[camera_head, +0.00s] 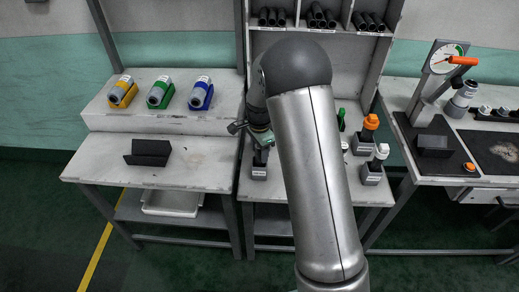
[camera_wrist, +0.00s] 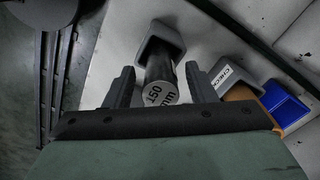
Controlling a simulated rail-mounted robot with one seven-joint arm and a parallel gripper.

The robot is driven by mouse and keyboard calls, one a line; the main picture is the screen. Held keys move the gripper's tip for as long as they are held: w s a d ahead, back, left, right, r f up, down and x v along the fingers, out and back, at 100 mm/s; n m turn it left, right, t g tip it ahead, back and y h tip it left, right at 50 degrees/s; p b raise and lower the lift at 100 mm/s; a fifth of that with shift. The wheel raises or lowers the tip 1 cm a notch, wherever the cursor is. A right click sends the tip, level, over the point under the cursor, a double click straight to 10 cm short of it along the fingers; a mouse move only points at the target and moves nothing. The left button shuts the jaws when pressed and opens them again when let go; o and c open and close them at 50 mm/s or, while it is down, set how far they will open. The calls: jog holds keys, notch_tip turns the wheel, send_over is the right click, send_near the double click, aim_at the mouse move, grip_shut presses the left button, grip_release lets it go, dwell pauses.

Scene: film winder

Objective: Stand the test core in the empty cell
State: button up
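A dark cylinder (camera_wrist: 160,92) with a pale end face marked "150 mm" stands in a grey block (camera_wrist: 165,42) in the wrist view. I take it for the test core, but cannot be sure. My gripper (camera_wrist: 159,70) is open, with one finger on each side of the cylinder and visible gaps between. In the head view my gripper (camera_head: 261,137) is low over a small labelled grey block (camera_head: 259,172) at the left of the middle table. My arm hides much of that table, so I cannot make out an empty cell.
A grey block labelled "CHECK" (camera_wrist: 226,76) and a blue bin (camera_wrist: 285,104) are close to the right finger. Other blocks, one with an orange top (camera_head: 370,122), stand right of my arm. A black V-shaped rest (camera_head: 148,153) is on the left table.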

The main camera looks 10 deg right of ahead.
notch_tip(320, 180, up, 12)
jog(key=shift+f+b, duration=0.2)
jog(key=shift+b, duration=0.2)
jog(key=s+r+n, duration=0.2)
jog(key=s+n, duration=1.2)
jog(key=s, duration=1.7)
jog(key=shift+s+a+r+n, duration=0.3)
jog(key=shift+n, duration=0.1)
